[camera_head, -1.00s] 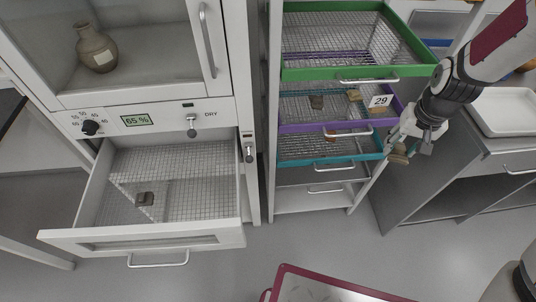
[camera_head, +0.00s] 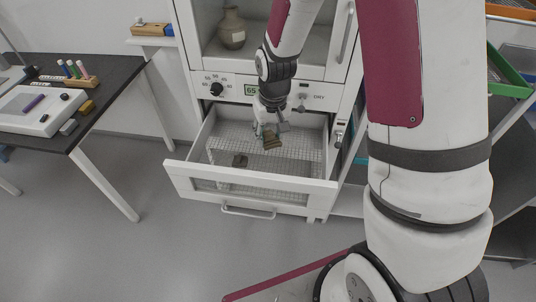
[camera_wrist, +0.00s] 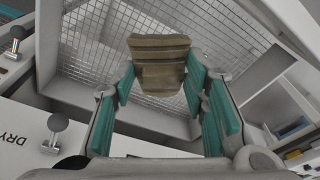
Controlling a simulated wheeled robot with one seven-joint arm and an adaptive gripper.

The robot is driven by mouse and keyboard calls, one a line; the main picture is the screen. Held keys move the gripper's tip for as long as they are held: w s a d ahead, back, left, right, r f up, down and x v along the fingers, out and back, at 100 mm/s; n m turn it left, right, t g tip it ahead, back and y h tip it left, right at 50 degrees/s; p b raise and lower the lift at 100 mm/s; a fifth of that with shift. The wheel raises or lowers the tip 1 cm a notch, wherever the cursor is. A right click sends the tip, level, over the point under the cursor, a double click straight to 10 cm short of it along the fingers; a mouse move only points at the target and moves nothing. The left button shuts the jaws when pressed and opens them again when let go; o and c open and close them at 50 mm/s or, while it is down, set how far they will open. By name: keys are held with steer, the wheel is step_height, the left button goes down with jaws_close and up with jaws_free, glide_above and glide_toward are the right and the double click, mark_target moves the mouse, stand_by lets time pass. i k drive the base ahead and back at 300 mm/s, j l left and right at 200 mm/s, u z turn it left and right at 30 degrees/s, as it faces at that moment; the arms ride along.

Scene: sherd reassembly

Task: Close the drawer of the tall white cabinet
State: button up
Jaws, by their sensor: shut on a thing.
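The tall white cabinet (camera_head: 222,91) stands ahead with its drawer (camera_head: 250,186) pulled out. The drawer has a wire mesh floor, which also shows in the wrist view (camera_wrist: 95,45), and a bar handle (camera_head: 248,212) on its front. My gripper (camera_head: 271,140) is over the open drawer, shut on a brown ridged sherd (camera_wrist: 160,62). The sherd also shows in the head view (camera_head: 271,141). It appears held above the mesh, not touching it.
A dark table (camera_head: 110,85) with a white device (camera_head: 38,112) and pens stands at the left. A vase (camera_head: 231,30) sits behind the cabinet's upper door. A green-edged rack tray (camera_head: 508,72) is at the right, partly hidden by my arm. The floor before the drawer is clear at the left.

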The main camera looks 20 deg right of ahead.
mark_target(278, 168)
steer(key=k+l+u, duration=0.1)
steer(key=l, duration=0.85)
steer(key=k+l+u, duration=0.15)
steer(key=l, duration=0.3)
steer(key=k+l, duration=0.15)
steer(key=l, duration=0.3)
steer(key=i+l, duration=0.1)
steer(key=i, duration=0.3)
steer(key=u, duration=0.05)
